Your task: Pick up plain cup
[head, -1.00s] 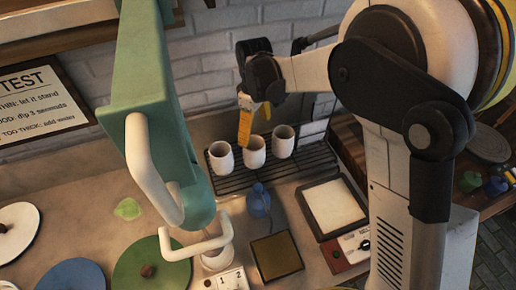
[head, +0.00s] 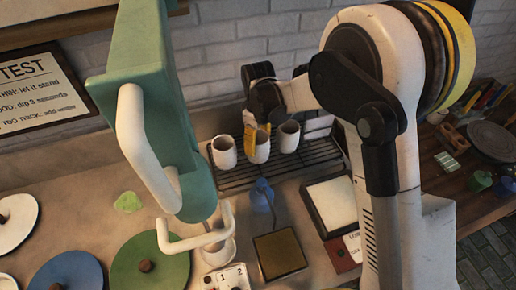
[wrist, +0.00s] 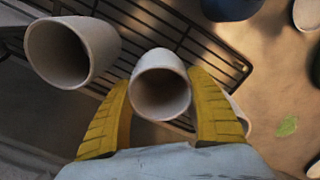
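Three plain pale cups stand in a row on a dark wire rack (head: 235,184): a left cup (head: 223,154), a middle cup (head: 250,150) and a right cup (head: 288,138). My gripper (head: 262,135) is down at the middle cup, and a yellow finger covers part of it. In the wrist view, the middle cup (wrist: 160,82) is between the two spread yellow fingers of my gripper (wrist: 163,98), its mouth towards the camera. Whether the fingers touch it is not clear. The right cup shows at upper left there (wrist: 72,50). Another cup is mostly hidden behind the right finger.
A teal arm-like fixture (head: 150,80) hangs at left centre.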

